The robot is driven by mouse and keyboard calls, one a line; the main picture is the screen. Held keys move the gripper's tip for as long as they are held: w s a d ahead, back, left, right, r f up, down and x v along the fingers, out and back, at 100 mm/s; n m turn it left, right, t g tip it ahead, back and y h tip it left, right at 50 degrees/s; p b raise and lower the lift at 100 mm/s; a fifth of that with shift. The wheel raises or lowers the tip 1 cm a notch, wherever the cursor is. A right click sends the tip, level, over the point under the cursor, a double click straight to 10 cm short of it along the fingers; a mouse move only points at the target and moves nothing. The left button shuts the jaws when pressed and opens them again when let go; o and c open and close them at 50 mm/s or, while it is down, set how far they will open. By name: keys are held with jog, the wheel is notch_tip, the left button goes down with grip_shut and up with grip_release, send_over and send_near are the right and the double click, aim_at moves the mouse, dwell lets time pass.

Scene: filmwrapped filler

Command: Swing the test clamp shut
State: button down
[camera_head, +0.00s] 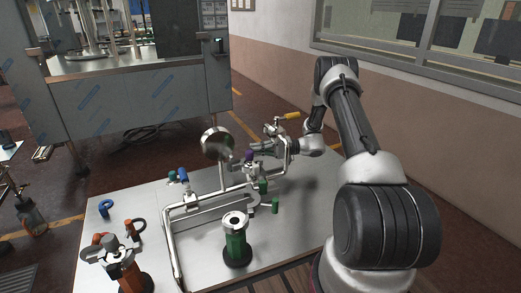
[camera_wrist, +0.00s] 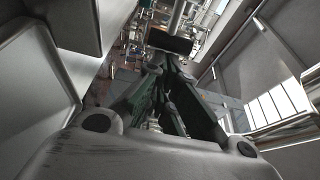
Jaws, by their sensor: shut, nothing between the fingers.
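My gripper (camera_head: 268,149) reaches in from the right over the steel table, among the metal fittings at the back of the pipe rig (camera_head: 178,226). In the wrist view its dark fingers (camera_wrist: 165,68) come together and are shut, with nothing seen between them. A purple part (camera_head: 249,157) is close to the fingertips, and a yellow handle (camera_head: 289,116) stands out above the gripper. I cannot tell which fitting is the test clamp, or whether the fingers touch one. The fittings are small and partly hidden by the gripper.
The steel table (camera_head: 310,205) has bare room at its right. A green stand (camera_head: 236,243) and an orange stand (camera_head: 130,275) are at the front. A round metal disc (camera_head: 216,142) rises above the rig. A blue ring (camera_head: 106,207) lies at left. A film-covered cabinet (camera_head: 140,100) stands behind.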

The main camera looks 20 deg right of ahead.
jog(key=shift+d, duration=0.1)
jog(key=v, duration=1.2)
